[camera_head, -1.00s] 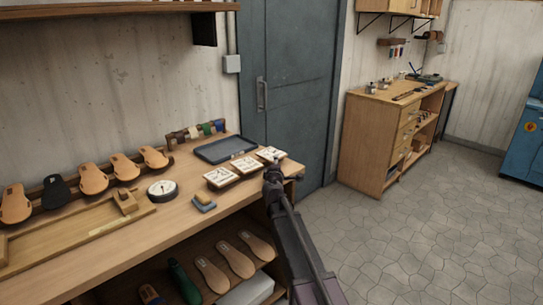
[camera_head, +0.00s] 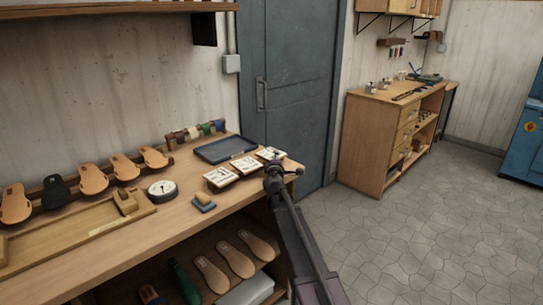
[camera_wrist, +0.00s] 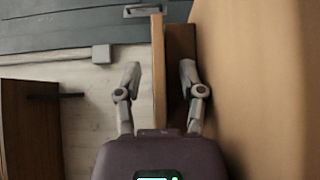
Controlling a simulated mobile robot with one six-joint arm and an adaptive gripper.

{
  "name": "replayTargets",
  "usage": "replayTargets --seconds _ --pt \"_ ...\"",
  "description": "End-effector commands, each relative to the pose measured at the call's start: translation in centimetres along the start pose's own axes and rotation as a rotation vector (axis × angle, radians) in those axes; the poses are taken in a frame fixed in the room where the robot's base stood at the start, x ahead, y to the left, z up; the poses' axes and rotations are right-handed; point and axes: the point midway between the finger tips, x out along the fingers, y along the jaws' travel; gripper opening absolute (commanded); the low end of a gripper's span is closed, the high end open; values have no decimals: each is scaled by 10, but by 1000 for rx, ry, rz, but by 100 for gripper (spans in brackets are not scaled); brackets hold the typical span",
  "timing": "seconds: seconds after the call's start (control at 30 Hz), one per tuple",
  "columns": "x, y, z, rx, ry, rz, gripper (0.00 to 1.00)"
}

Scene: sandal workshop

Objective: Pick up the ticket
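No single item is clearly marked as the ticket. White cards with dark markings lie on small wooden holders near the bench's right end: a left one (camera_head: 220,177), a middle one (camera_head: 245,165) and a right one (camera_head: 270,153). My gripper (camera_head: 274,162) is at the bench's right end, close to the right card and partly in front of it. In the wrist view my gripper (camera_wrist: 159,75) has its two fingers apart. A brown wooden piece (camera_wrist: 180,60) with a pale edge shows between and beyond them; I cannot tell whether it is touched. No ticket is recognisable there.
The wooden bench (camera_head: 165,215) carries a dark blue tray (camera_head: 225,149) behind the cards, a blue and tan block (camera_head: 203,203), a round dial (camera_head: 161,190) and several sandal soles. A grey door (camera_head: 290,90) stands behind. The floor to the right is clear.

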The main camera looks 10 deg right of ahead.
Motion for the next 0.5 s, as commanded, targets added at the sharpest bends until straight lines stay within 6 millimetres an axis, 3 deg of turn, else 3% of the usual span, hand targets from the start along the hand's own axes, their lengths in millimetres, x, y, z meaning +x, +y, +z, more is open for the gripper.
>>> replayTargets --seconds 0.03,0.13,0.5 --pt "0 0 0 0 0 0 28" --pt "0 0 0 0 0 0 0" --pt "0 0 0 0 0 0 0"
